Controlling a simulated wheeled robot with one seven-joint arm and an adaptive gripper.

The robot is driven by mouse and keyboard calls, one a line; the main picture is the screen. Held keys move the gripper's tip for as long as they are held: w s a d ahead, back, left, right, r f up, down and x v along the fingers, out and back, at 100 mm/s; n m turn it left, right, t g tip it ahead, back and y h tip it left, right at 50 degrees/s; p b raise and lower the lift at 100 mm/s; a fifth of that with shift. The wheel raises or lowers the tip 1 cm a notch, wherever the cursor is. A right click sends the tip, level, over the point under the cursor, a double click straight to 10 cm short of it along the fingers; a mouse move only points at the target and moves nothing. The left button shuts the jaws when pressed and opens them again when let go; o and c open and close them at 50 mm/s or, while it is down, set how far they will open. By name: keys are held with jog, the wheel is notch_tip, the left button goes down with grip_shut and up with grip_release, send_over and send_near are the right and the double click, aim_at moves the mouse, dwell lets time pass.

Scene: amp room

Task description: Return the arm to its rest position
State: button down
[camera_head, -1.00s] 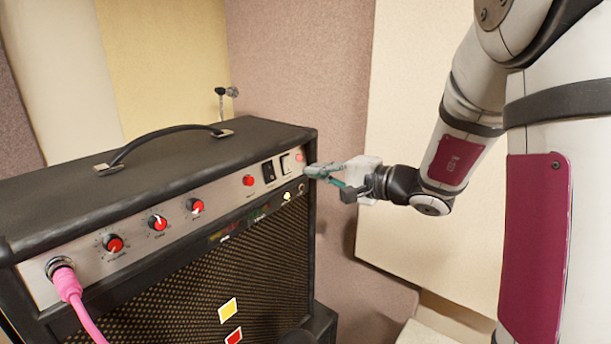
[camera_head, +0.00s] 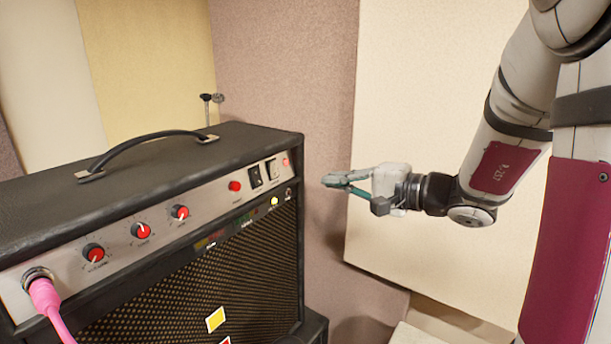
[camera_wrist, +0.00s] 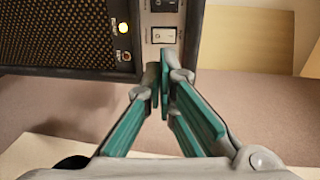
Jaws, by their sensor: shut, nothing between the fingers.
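My gripper (camera_head: 330,181) is shut and empty, held in the air to the right of the black guitar amplifier (camera_head: 240,149). A visible gap separates the fingertips from the amplifier's right end in the head view. In the wrist view the teal-padded fingers (camera_wrist: 163,75) come together in front of the amplifier's panel end, below a white rocker switch (camera_wrist: 163,35). My arm reaches in from the right side of the head view, with its elbow high.
The amplifier's panel carries red knobs (camera_head: 143,230), a dark switch (camera_head: 256,176) and a lit lamp (camera_head: 274,201). A pink cable (camera_head: 48,305) plugs in at the left. Padded wall panels (camera_head: 440,120) stand behind my gripper. Open air lies between gripper and amplifier.

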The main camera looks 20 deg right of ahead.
jog(key=s+a+f+n+g+y, duration=0.1)
jog(key=s+a+n+g, duration=0.7)
jog(key=s+a, duration=0.65)
jog(key=s+d+f+n+g+h, duration=0.1)
jog(key=s+f+n+g+h, duration=0.15)
jog(key=s+h, duration=0.45)
jog(key=s+d+t+h, duration=0.1)
jog(key=s+d+h, duration=0.2)
jog(key=s+d, duration=0.2)
jog(key=shift+s+d+n+p, duration=0.2)
jog(key=shift+d+n+p, duration=0.15)
jog(key=shift+d, duration=0.6)
